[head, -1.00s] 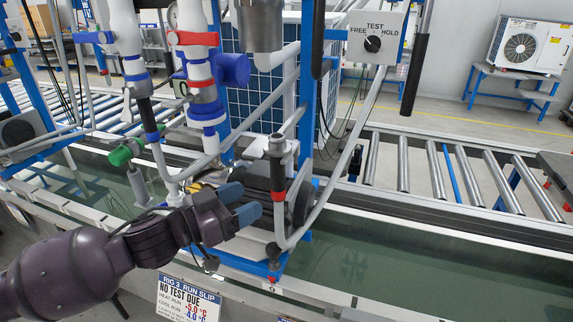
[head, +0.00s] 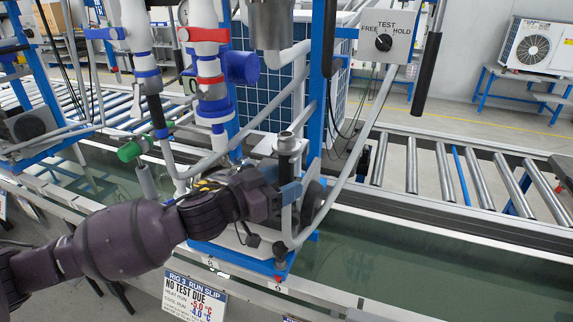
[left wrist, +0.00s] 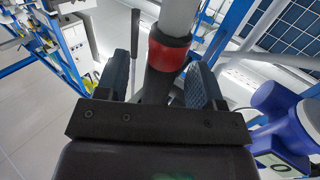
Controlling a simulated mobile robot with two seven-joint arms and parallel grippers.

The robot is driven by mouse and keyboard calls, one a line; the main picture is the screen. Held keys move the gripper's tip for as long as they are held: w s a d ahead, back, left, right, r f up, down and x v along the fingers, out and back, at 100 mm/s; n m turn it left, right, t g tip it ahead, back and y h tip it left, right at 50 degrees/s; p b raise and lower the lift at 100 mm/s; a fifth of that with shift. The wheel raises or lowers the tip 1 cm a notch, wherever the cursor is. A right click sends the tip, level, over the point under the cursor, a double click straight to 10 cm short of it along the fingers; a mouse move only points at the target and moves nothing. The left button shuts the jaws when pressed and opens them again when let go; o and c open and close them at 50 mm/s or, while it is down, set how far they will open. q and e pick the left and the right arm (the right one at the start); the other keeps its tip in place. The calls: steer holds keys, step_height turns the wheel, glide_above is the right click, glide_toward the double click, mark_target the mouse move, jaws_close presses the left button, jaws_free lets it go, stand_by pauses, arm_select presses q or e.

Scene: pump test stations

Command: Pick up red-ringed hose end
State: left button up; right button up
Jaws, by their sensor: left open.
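The red-ringed hose end stands upright at the pump rig; its grey top (head: 287,146) shows in the head view, with the red ring hidden behind my gripper. In the left wrist view the red ring (left wrist: 168,50) shows clearly on the grey and black hose end. My left gripper (head: 288,192) is at the hose end, just below its top. In the left wrist view its two blue-padded fingers (left wrist: 160,78) stand apart, one on each side of the hose end, with a gap visible on the left. My right gripper is not in view.
White pipes with a red-handled valve (head: 204,35) and blue fittings stand close left of the gripper. The FREE/HOLD switch box (head: 384,40) hangs at upper right. A water trough (head: 400,250) runs below, with a roller conveyor (head: 440,175) behind it.

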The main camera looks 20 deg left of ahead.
arm_select(q)
steer(key=x, duration=0.3)
steer(key=shift+w, duration=0.1)
steer(key=c, duration=1.1)
steer(key=shift+r, duration=0.15)
